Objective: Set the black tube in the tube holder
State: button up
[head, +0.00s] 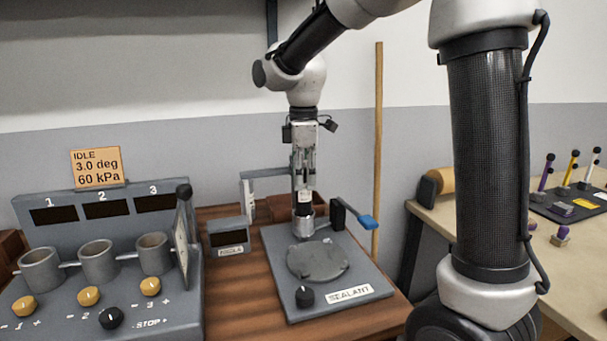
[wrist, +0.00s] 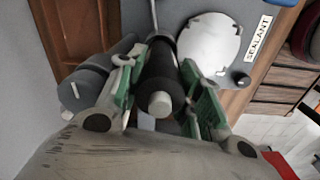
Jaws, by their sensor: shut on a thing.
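The black tube (head: 303,207) is upright between the fingers of my gripper (head: 304,188), which is shut on it. In the head view its lower part meets the grey ring-shaped tube holder (head: 303,226) at the back of the sealant station. I cannot tell how deep it sits in the ring. In the wrist view the black tube (wrist: 158,72) lies between the green-sided fingers of the gripper (wrist: 160,95), its pale end cap towards the camera.
The sealant station (head: 370,292) carries a round grey plate (head: 318,261), a black knob (head: 304,296) and a blue-ended lever (head: 368,221) right of the holder. A small display box (head: 228,236) stands to the left. A console with three cups (head: 98,262) is further left.

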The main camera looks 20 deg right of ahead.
aim_at(303, 194)
jog(key=shift+f, duration=0.3)
dwell(0.5)
jog(key=shift+f, duration=0.95)
jog(key=shift+f, duration=1.35)
dwell(0.3)
jog(key=o, duration=1.2)
jog(key=shift+o, duration=0.2)
jog(key=shift+r, duration=0.1)
